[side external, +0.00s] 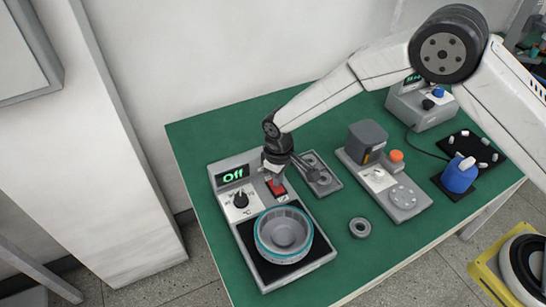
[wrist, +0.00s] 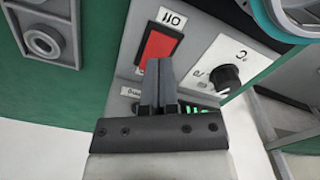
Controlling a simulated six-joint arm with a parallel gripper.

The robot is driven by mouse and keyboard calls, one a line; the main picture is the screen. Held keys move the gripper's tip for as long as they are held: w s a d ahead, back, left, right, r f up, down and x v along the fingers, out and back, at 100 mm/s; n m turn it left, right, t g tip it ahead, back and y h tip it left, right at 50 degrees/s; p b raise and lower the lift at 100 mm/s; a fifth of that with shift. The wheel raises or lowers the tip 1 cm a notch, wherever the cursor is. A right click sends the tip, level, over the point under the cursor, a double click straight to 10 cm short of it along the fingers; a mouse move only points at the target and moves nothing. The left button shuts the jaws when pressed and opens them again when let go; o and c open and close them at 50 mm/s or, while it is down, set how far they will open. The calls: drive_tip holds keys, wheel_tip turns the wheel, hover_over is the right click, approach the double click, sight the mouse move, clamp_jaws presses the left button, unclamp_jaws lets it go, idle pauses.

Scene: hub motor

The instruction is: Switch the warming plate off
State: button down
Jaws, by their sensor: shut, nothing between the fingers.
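The warming plate (side external: 307,256) is a grey unit with a black heating surface at the front left of the green table. Its display (side external: 233,175) reads "Off" in green. Its red rocker switch (side external: 277,187) lies just under my gripper; it also shows in the wrist view (wrist: 158,48). My gripper (side external: 279,176) is shut and empty, pointing down, with its tips (wrist: 158,65) at the lower edge of the switch in the wrist view. I cannot tell if they touch it. A black knob (side external: 241,199) sits left of the switch.
A grey ring-shaped part with a teal rim (side external: 284,234) sits on the black heating surface. A grey tray (side external: 317,172), a grey fixture with an orange button (side external: 396,156), a blue part (side external: 459,175) and a loose ring (side external: 360,228) are to the right. The table's front is mostly clear.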

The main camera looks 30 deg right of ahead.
sight(280, 188)
drive_tip(key=shift+r, duration=2.5)
drive_tip(key=s+d+r+m+t, duration=0.1)
drive_tip(key=s+d+r+m, duration=0.2)
drive_tip(key=d, duration=0.4)
drive_tip(key=s+d+r, duration=0.3)
drive_tip(key=d+r, duration=0.1)
drive_tip(key=d, duration=0.2)
drive_tip(key=s+d+r+m+t, duration=0.1)
drive_tip(key=s+d+r+m, duration=0.1)
drive_tip(key=s+d, duration=0.7)
drive_tip(key=s+m, duration=0.1)
drive_tip(key=s, duration=0.3)
drive_tip(key=shift+d+r+t, duration=0.25)
drive_tip(key=shift+r+t, duration=0.05)
drive_tip(key=shift+r, duration=0.05)
